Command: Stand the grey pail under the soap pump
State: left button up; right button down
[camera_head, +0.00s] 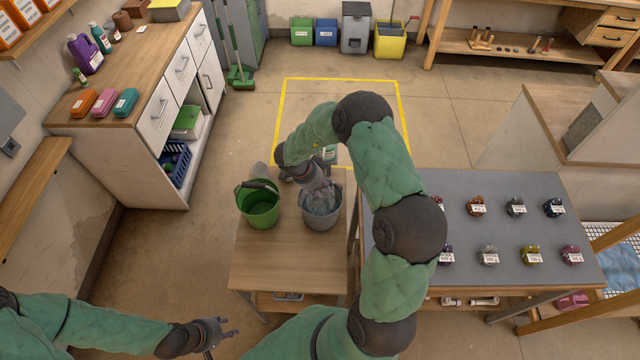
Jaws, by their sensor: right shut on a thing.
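The grey pail (321,217) stands upright on the wooden table, right beside a green pail (260,208). My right arm arches over from the right, and my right gripper (319,198) points down at the grey pail's mouth, shut on the pail; the exact grip point is hard to make out. My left gripper (229,329) is at the lower left, open and empty, in front of the table and well away from both pails.
The wooden table (275,268) is bare in front of the pails. A grey table (500,255) with several small labelled jars is on the right. A cabinet (140,120) stands at the left.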

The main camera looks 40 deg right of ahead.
jog(key=shift+w+f, duration=0.1)
jog(key=shift+f, duration=0.1)
jog(key=c, duration=0.9)
grip_release()
jog(key=shift+f, duration=0.15)
jog(key=shift+c, duration=0.2)
jog(key=v, duration=1.2)
jog(key=shift+p, duration=0.45)
